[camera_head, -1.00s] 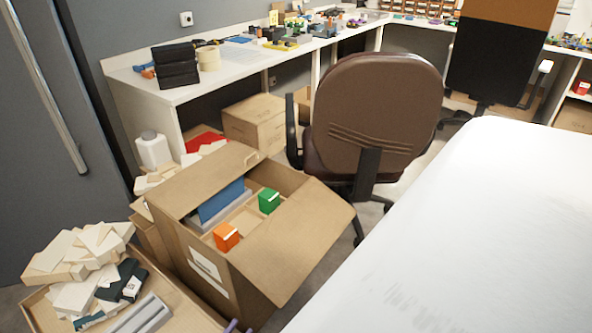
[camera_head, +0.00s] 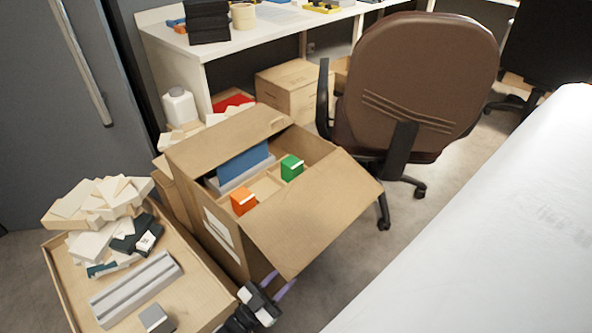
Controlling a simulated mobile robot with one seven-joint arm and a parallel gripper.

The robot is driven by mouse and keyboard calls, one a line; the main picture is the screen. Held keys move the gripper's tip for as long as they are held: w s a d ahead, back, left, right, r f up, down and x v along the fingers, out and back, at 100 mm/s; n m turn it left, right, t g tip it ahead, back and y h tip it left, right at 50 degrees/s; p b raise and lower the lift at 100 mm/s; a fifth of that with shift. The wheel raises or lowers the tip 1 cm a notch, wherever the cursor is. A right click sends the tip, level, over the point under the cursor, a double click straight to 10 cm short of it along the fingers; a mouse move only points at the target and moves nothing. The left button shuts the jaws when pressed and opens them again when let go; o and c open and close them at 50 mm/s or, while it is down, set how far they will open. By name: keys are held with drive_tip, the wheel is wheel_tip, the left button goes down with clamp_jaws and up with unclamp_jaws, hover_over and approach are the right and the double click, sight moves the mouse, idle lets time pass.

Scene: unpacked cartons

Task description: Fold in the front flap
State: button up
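An open carton (camera_head: 225,248) stands on the floor in the middle of the view. A wide flap (camera_head: 308,220) slopes outward and down from its near right side, toward me. Another flap (camera_head: 222,143) stands out at the back left. An orange box (camera_head: 243,201), a green box (camera_head: 291,168) and a blue panel (camera_head: 245,165) are inside the carton. My gripper (camera_head: 283,283) is at the bottom, below the lower edge of the near flap. Its two purple fingers show apart with nothing between them. I cannot tell whether they touch the flap.
A tray (camera_head: 203,310) with white blocks and grey pieces lies at the lower left. A brown office chair (camera_head: 415,85) stands close behind the carton to the right. A white surface (camera_head: 490,220) fills the right side. Bare floor (camera_head: 350,270) shows between it and the carton.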

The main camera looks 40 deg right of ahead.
sight(296, 265)
drive_tip(key=x, duration=0.5)
drive_tip(key=shift+d, duration=0.1)
clamp_jaws()
